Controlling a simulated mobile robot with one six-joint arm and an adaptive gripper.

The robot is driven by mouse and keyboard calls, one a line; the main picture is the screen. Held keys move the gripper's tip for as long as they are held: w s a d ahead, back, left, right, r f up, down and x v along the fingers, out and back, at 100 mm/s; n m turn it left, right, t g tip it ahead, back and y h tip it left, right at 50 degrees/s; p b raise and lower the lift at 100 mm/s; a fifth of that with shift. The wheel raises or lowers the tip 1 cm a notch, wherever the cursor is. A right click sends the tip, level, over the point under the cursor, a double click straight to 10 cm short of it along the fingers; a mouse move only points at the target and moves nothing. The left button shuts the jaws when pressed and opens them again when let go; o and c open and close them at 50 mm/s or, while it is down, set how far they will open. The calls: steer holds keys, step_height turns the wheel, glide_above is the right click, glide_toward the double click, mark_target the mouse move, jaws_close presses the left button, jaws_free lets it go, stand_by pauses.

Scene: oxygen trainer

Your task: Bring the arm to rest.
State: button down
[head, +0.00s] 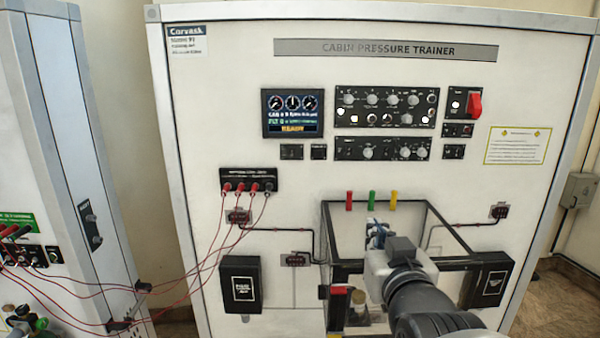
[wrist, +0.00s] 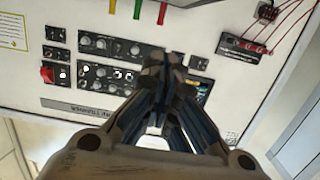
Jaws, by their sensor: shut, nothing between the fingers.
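My gripper (wrist: 163,68) shows in the wrist view with its fingertips together, shut and empty, in front of the white panel. That view shows the panel upside down. In the head view my gripper (head: 377,232) is small and partly hidden by my own wrist, in front of the clear box below the colored handles. The cabin pressure trainer panel (head: 230,130) stands upright facing me. Its small screen (head: 292,113) reads READY. I cannot tell the exact gap between the fingertips and the panel.
A clear box with a dark frame (head: 452,262) juts out around my arm. Red cables run from a black jack block (head: 249,180) to a second cabinet (head: 50,130) at the left. A red guarded switch (head: 474,104) sits at the upper right. A black box (head: 241,284) hangs lower left.

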steer(key=s+f+g+b, duration=0.3)
steer(key=s+f+g, duration=0.3)
steer(key=s+f, duration=0.4)
steer(key=s+f+g+b, duration=0.3)
steer(key=s+f+g, duration=0.2)
steer(key=s+f, duration=0.6)
steer(key=s, duration=0.4)
steer(key=shift+s+d+g, duration=0.4)
steer(key=shift+f, duration=0.1)
